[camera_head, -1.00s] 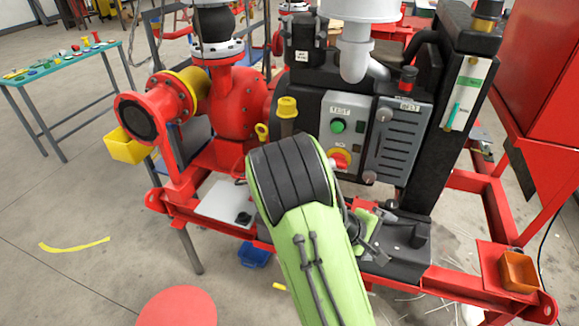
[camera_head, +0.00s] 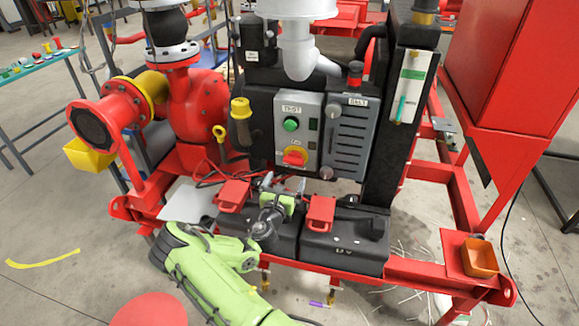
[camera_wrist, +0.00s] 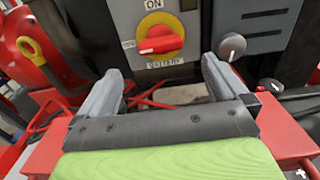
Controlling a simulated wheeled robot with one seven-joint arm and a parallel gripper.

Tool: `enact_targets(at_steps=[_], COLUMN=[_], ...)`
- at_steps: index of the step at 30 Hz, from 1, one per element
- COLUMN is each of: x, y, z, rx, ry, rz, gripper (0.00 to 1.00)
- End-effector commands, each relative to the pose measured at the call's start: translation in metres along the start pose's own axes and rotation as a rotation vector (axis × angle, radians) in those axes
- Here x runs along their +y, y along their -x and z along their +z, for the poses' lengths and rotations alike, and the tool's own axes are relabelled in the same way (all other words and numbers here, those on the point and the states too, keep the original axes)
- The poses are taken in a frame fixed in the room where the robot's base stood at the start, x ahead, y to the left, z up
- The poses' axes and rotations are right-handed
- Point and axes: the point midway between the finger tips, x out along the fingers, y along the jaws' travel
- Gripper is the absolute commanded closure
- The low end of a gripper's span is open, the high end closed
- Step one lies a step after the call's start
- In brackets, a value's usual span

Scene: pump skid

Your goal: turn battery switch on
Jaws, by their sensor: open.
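The battery switch (camera_head: 295,156) is a red knob on a yellow round plate, low on the grey panel (camera_head: 299,110). In the wrist view the switch (camera_wrist: 160,40) sits ahead of the fingers, its red handle lying roughly sideways. An "ON" label (camera_wrist: 153,4) is above it and a second label, hard to read, below. My gripper (camera_head: 279,184) is just below the panel in the head view. In the wrist view my gripper (camera_wrist: 163,78) has its two grey fingers wide apart, with nothing between them, below and short of the knob.
A green button (camera_head: 291,124) is above the switch, and a grey slotted box (camera_head: 348,135) is to its right. Black batteries (camera_head: 342,245) with red covers (camera_head: 320,213) lie below. A yellow-capped pipe (camera_head: 241,108) stands left of the panel.

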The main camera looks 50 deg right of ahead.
Motion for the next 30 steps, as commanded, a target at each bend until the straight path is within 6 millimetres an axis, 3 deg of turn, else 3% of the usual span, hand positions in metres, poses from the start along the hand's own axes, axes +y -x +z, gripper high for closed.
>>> enact_targets(at_steps=[3,9,20,30], x=[-0.001,0.000,0.000,0.000], y=[-0.031,-0.068,-0.077,-0.077], z=[0.002,0.001,0.000,0.000], rx=[-0.004,-0.002,0.001,0.001], ry=[-0.007,-0.004,-0.001,-0.001], rz=[-0.002,-0.001,-0.001,-0.001], gripper=[0.00,0.00,0.00,0.52])
